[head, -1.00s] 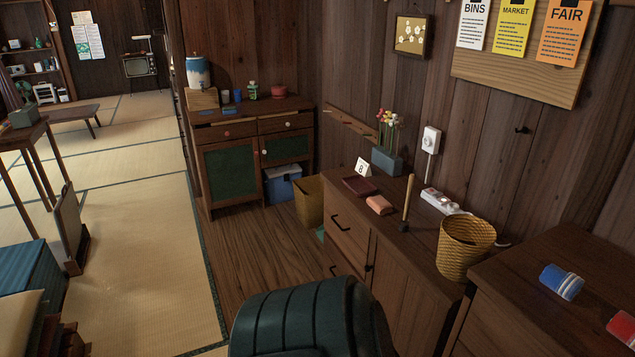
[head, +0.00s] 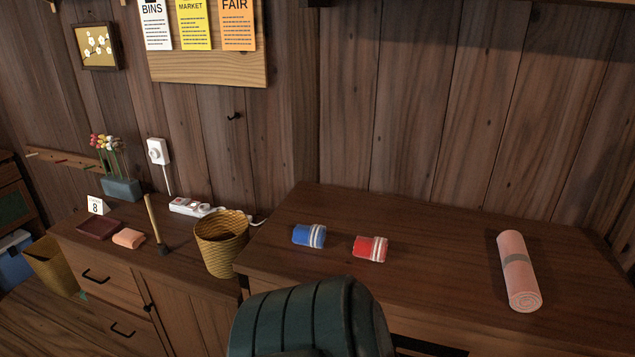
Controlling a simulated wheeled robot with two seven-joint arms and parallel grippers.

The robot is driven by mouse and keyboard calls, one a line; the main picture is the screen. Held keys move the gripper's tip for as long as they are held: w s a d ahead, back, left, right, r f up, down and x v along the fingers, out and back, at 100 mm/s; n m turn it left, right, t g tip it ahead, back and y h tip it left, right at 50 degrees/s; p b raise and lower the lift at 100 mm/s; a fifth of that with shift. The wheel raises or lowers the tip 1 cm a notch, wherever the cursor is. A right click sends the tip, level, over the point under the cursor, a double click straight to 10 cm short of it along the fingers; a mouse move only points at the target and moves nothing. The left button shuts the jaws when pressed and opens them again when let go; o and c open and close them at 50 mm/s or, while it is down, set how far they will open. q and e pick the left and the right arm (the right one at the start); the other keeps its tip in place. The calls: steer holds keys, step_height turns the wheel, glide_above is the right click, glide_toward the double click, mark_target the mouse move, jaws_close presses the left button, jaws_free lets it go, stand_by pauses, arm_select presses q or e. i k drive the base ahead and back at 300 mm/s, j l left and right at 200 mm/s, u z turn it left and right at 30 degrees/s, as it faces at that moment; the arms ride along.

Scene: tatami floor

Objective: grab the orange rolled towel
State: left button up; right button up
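No towel that is clearly orange shows. A pink rolled towel with a grey band (head: 509,245) lies on the right part of the dark wooden cabinet top (head: 430,285). A small blue roll with white stripes (head: 309,236) and a small red roll with white stripes (head: 371,248) lie on the same top, left of the pink one. A small folded orange-pink cloth or block (head: 128,238) lies on the lower cabinet at left; I cannot tell which it is. Neither of my grippers is in view.
A woven basket (head: 222,250) stands on the lower cabinet by the taller top's left edge. A power strip (head: 190,207), wooden stick (head: 155,225), flower planter (head: 121,188) and dark red book-like item (head: 99,230) are nearby. The top between the red and pink rolls is clear.

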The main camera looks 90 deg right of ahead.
mark_target(523, 291)
steer(key=z, duration=4)
steer(key=i+j+z, duration=0.15)
steer(key=z, duration=0.5)
